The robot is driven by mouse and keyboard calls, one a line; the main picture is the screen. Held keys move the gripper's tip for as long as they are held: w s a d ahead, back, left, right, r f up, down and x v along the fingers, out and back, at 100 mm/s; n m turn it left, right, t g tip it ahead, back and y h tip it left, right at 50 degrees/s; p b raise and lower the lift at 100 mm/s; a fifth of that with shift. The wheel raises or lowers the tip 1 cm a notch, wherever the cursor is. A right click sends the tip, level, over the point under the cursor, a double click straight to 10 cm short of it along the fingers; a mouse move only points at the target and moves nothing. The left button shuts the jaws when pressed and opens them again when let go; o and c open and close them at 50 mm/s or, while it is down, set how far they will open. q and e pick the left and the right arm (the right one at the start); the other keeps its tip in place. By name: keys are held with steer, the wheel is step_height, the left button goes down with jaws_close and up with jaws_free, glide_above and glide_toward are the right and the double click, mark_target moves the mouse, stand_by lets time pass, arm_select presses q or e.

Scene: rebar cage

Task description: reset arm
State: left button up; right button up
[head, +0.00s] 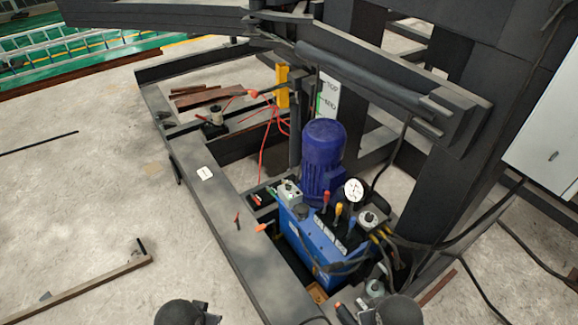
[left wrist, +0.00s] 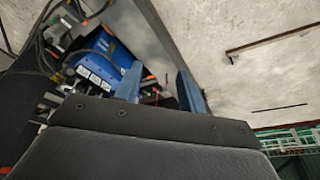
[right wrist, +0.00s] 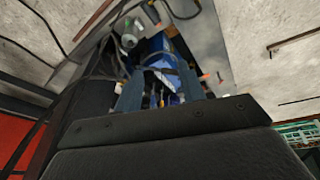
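My left gripper (left wrist: 159,82) shows in the left wrist view as two bluish fingers set apart, with nothing held between them. My right gripper (right wrist: 160,84) shows in the right wrist view, also with its fingers apart and empty. In the head view only dark rounded parts of my arms show at the bottom edge; the fingers are not visible there. The blue hydraulic power unit (head: 318,243) stands in front of me inside a dark steel frame. It also shows in the left wrist view (left wrist: 112,55) and beyond the right fingers (right wrist: 160,48).
A blue motor (head: 322,150), a round gauge (head: 353,190) and colored levers stand on the unit. The dark steel frame (head: 205,207) surrounds it. Black cables (head: 455,242) run right. A white cabinet (head: 545,140) is at right. Concrete floor (head: 75,195) lies mostly open at left.

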arm_select(q)
step_height(320, 180, down, 32)
steer(key=w+d+b, duration=0.1)
steer(key=d+b, duration=0.1)
steer(key=b, duration=0.6)
arm_select(e)
step_height(320, 180, down, 33)
steer(key=a+g, duration=0.1)
steer(key=a, duration=0.1)
arm_select(q)
steer(key=s+f+b, duration=0.3)
steer(key=s+f, duration=0.1)
steer(key=f, duration=1)
steer(key=s+f+g+b, duration=0.1)
steer(key=s+f+b, duration=0.2)
steer(key=f, duration=1)
steer(key=shift+s+f+g, duration=0.3)
steer(key=shift+s+f, duration=0.05)
steer(key=shift+s, duration=0.15)
arm_select(e)
steer(key=s+f, duration=0.3)
steer(key=f, duration=1.1)
steer(key=s+f, duration=0.4)
steer(key=f, duration=0.9)
steer(key=shift+s+f+g, duration=0.3)
steer(key=shift+f+g, duration=0.1)
